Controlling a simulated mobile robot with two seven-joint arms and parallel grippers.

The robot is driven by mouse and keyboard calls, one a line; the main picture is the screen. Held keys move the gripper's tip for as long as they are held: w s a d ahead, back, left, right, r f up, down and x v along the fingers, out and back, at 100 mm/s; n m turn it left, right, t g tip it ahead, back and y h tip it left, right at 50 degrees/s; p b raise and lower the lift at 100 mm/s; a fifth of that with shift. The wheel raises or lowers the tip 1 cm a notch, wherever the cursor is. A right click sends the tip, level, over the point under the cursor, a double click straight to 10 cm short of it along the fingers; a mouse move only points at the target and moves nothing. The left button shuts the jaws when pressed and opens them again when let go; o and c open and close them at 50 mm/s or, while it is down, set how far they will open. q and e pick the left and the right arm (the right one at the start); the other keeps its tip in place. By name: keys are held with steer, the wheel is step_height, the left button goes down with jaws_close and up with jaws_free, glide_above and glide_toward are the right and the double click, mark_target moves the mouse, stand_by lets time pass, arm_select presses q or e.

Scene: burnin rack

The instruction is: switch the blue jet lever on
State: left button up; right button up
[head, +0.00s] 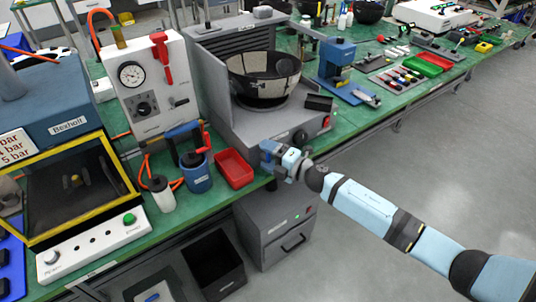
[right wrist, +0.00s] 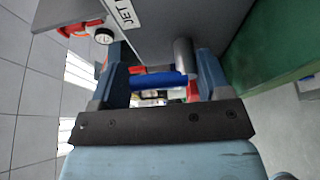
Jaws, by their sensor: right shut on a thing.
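The blue jet lever (right wrist: 158,80) shows in the right wrist view as a short blue bar, lying across between the two fingers of my right gripper (right wrist: 163,72). The gripper is shut on it. A grey round stub (right wrist: 183,55) stands by the lever's right end. A white label reading JET (right wrist: 128,12) is on the grey housing just above. In the head view my right gripper (head: 283,163) is at the front lower corner of the grey machine with the bowl (head: 262,75), by the bench edge. The lever is hidden by the gripper there. My left gripper is out of view.
A grey cabinet (head: 275,225) is below the bench edge. A red button (head: 326,122) sits on the machine's front. The floor at right is open.

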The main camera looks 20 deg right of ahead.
steer(key=shift+w+r, duration=0.1)
steer(key=shift+r, duration=0.05)
steer(key=o, duration=0.9)
steer(key=shift+c, duration=0.2)
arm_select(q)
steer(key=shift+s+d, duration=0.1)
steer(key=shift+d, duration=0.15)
arm_select(e)
steer(key=shift+s+d, duration=0.4)
steer(key=shift+s, duration=0.1)
arm_select(q)
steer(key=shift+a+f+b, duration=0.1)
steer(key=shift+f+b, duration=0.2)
steer(key=shift+b, duration=0.15)
arm_select(e)
steer(key=v, duration=1.2)
steer(key=shift+s+d, duration=0.25)
steer(key=shift+d, duration=0.05)
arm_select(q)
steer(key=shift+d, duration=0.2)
